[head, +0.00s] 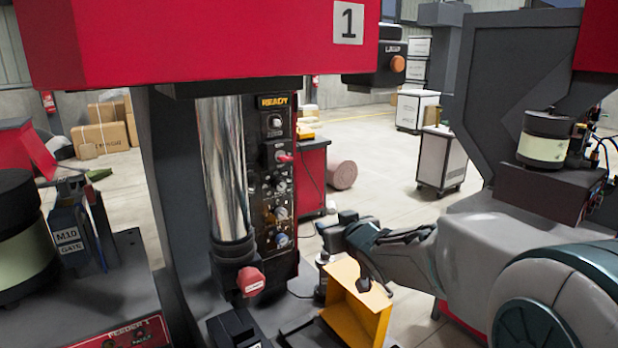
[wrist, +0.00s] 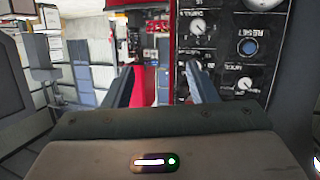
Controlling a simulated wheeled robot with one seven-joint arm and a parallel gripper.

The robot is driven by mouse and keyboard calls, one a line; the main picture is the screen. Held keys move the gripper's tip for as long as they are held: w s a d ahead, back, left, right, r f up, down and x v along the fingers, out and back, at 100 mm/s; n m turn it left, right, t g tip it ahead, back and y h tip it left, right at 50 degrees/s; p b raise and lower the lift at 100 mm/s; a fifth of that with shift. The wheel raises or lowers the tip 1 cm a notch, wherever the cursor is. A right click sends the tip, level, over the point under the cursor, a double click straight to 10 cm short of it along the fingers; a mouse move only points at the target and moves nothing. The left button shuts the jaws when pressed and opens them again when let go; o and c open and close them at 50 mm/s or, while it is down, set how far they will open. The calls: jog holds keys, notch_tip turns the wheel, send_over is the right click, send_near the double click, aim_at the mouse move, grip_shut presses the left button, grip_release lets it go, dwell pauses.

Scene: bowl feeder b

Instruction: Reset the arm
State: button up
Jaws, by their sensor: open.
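My gripper (head: 336,226) is in the lower middle of the head view, just right of the dark control panel (head: 270,180). Its fingers stand apart with nothing between them in the wrist view (wrist: 161,85). The panel has a lit READY display (head: 273,101), knobs and a red-handled switch. In the wrist view, the panel's dials and blue RESET button (wrist: 249,47) are beyond the fingers, at the upper right. I cannot tell the exact distance from the fingertips to the panel.
A yellow open-sided box (head: 357,305) stands below my gripper. A shiny metal column (head: 222,165) and a red knob (head: 250,281) are left of the panel. A red cabinet (head: 313,175) and white wheeled cabinet (head: 440,158) stand behind. Open floor lies at the back.

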jog(key=s+d+f+m+g+h, duration=0.1)
jog(key=s+d+f+g, duration=0.2)
jog(key=s, duration=0.7)
jog(key=s+d+f+m+g+h, duration=0.2)
jog(key=s+d+f+g, duration=0.1)
jog(key=s, duration=0.7)
jog(key=s+d+f+m+g+h, duration=0.1)
jog(key=s+f+g, duration=0.3)
jog(key=s, duration=0.6)
jog(key=shift+s+d+f+g, duration=0.4)
jog(key=shift+d+g, duration=0.2)
jog(key=shift+d, duration=0.3)
jog(key=shift+r, duration=0.1)
